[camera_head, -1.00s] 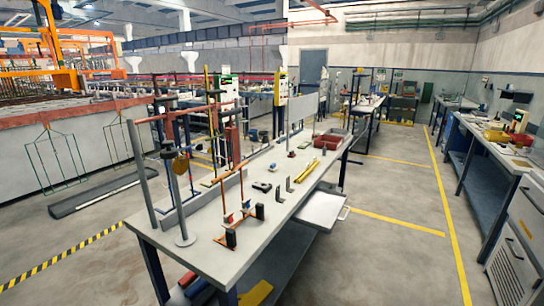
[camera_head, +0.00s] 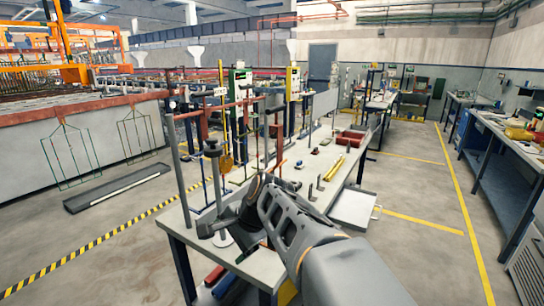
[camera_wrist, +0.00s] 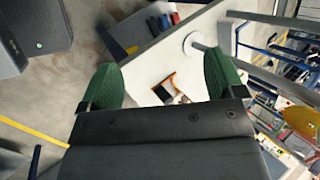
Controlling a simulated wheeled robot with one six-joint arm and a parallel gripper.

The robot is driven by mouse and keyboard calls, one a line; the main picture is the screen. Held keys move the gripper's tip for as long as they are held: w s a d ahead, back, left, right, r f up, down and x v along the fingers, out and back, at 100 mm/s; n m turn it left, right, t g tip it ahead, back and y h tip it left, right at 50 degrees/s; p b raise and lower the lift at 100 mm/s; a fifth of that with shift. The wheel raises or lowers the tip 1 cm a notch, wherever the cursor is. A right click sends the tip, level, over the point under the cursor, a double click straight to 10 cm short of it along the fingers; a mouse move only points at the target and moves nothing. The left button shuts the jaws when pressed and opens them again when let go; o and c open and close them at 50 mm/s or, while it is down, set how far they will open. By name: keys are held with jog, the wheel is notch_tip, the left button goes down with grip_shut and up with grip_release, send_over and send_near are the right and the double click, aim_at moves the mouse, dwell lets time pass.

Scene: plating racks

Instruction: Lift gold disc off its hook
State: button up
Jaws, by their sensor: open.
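The gold disc (camera_head: 226,163) hangs from the reddish crossbar (camera_head: 222,108) of the rack at the near left end of the workbench, just right of a grey post. Its hook is too small to make out. A gold-orange disc shape (camera_wrist: 299,117) also shows at the right edge of the wrist view. My gripper (camera_head: 225,222) is low over the bench end, below the disc and apart from it. In the wrist view my gripper (camera_wrist: 162,80) has its two green-padded fingers wide apart, with nothing between them.
The grey post (camera_head: 213,170) on a round base stands close to my gripper. The workbench (camera_head: 315,180) bears brackets, yellow bars and a red tray (camera_head: 350,138) farther back. A pull-out drawer (camera_head: 353,208) juts out at its right. The aisle floor (camera_head: 425,255) on the right is clear.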

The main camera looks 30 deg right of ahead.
jog(key=shift+o, duration=0.2)
jog(key=w+d+r+m+t+y, duration=0.1)
jog(key=w+d+r+m+t, duration=0.1)
jog(key=w+d+r+m, duration=0.3)
jog(key=r+m, duration=0.1)
jog(key=m, duration=0.2)
jog(key=shift+w+d+r+t+y, duration=0.15)
jog(key=shift+d+t+y, duration=0.15)
jog(key=shift+d, duration=0.05)
jog(key=m+t+y, duration=0.1)
jog(key=m+t, duration=0.3)
jog(key=m, duration=0.5)
send_near(227, 164)
jog(key=p+x, duration=0.1)
jog(key=x, duration=0.8)
jog(key=shift+w+a, duration=0.2)
jog(key=shift+w, duration=0.05)
jog(key=c, duration=1)
jog(key=o, duration=0.4)
jog(key=shift+c, duration=0.2)
jog(key=c, duration=0.3)
jog(key=shift+c, duration=0.2)
